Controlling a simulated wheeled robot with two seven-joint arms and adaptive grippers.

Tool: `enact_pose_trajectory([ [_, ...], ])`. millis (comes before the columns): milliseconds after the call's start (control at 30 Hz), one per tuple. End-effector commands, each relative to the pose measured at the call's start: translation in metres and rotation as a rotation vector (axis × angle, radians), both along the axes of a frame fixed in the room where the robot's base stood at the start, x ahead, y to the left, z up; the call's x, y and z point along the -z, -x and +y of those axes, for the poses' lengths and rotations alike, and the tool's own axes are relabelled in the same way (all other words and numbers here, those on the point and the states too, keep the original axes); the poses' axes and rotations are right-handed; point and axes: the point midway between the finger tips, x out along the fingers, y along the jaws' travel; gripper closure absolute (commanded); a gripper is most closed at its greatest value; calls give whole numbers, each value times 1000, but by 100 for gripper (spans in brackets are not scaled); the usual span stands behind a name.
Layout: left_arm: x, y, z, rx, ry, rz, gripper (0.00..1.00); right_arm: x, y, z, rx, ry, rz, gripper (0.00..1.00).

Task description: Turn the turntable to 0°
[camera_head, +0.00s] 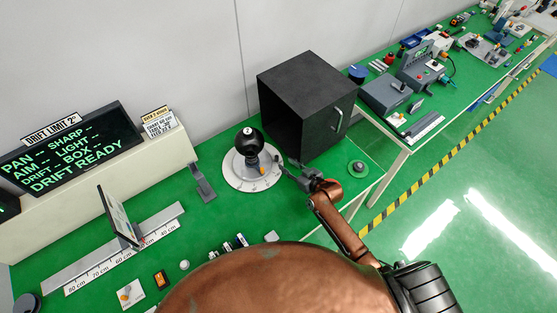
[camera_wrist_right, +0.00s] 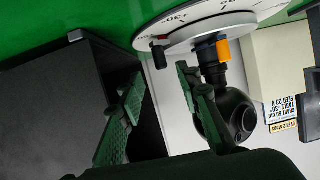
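The turntable is a white round disc with degree marks (camera_head: 236,178) on the green bench, left of the black box. It also shows upside down at the top of the right wrist view (camera_wrist_right: 225,22), with a "30" mark readable. A black camera with an orange part stands on it (camera_head: 247,143). A small black handle (camera_wrist_right: 158,53) sticks out at the disc's rim. My right gripper (camera_head: 284,171) is beside the disc's right edge. In the right wrist view its two green-padded fingers (camera_wrist_right: 160,78) are apart and empty, with the handle just beyond the gap between them. My left gripper is not in view.
A black open-fronted box (camera_head: 302,85) stands close behind and right of the gripper. A display (camera_head: 75,148) reads "DRIFT READY". A ruled rail with a tilted panel (camera_head: 118,216) lies at left.

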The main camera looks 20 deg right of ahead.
Motion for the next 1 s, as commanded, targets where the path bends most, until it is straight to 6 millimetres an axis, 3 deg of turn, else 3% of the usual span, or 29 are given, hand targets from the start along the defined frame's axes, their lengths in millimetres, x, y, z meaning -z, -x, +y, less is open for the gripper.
enact_pose_trajectory([
  [400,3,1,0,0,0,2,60,22,-52,22,-1,-1,0,68],
  [800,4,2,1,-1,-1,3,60,27,-59,25,-1,-1,1,68],
  [1000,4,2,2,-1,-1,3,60,27,-59,25,-1,0,1,81],
])
